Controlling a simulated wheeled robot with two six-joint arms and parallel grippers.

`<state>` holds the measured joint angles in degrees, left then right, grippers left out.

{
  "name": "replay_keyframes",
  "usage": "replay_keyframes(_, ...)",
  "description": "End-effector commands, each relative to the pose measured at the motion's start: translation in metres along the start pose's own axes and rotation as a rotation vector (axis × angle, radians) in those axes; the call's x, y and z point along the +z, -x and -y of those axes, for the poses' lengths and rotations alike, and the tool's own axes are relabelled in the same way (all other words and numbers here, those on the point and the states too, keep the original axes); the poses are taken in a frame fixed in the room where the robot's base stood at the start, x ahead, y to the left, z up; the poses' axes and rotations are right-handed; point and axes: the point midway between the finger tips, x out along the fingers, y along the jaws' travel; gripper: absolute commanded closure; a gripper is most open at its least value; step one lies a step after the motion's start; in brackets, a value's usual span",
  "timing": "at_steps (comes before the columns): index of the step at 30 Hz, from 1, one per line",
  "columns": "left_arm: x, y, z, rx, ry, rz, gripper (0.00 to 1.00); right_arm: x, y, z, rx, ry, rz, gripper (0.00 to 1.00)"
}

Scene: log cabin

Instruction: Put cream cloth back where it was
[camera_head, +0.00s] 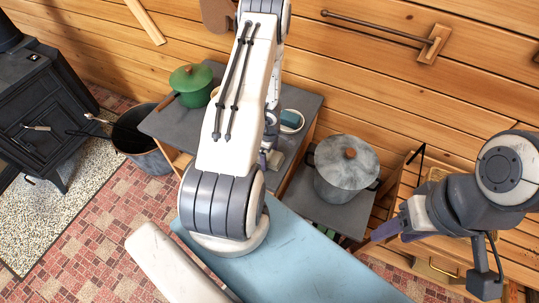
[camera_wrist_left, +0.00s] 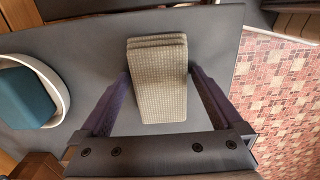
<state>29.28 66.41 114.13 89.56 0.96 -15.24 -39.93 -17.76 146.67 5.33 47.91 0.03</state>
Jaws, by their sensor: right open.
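The cream cloth (camera_wrist_left: 158,75) shows in the left wrist view as a thick folded beige bundle with a woven texture, over a dark grey tabletop. The purple fingers of my left gripper (camera_wrist_left: 160,75) stand apart on either side of it, with their tips close to its sides. I cannot tell whether they touch it. In the head view my left gripper (camera_head: 268,158) is mostly hidden behind my own arm, and the cloth cannot be made out. My right gripper (camera_head: 388,230) is open at the right, away from the cloth.
A white bowl with something teal in it (camera_head: 291,120) stands on the grey table (camera_head: 160,125), beside a green lidded pot (camera_head: 191,82). A large grey pot (camera_head: 345,170) stands on a lower surface to the right. A bucket (camera_head: 140,135) and black stove (camera_head: 50,105) are left.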

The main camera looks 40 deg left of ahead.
Motion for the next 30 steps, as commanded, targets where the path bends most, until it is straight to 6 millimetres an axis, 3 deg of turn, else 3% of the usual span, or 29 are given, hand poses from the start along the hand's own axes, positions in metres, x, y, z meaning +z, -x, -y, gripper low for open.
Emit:
replay_keyframes(8, 0.000, 0.015, 0.000, 0.001, -0.002, 0.000, 0.00, -0.001, 0.014, 0.001, 0.000, -0.001, 0.000, 0.47)
replay_keyframes(21, 0.000, 0.087, 0.000, 0.001, -0.001, 0.000, 0.00, -0.005, 0.086, 0.006, 0.000, 0.002, 0.000, 0.47)
replay_keyframes(30, 0.000, 0.118, 0.000, 0.001, -0.001, 0.000, 0.00, -0.006, 0.116, 0.008, 0.000, 0.008, 0.000, 0.47)
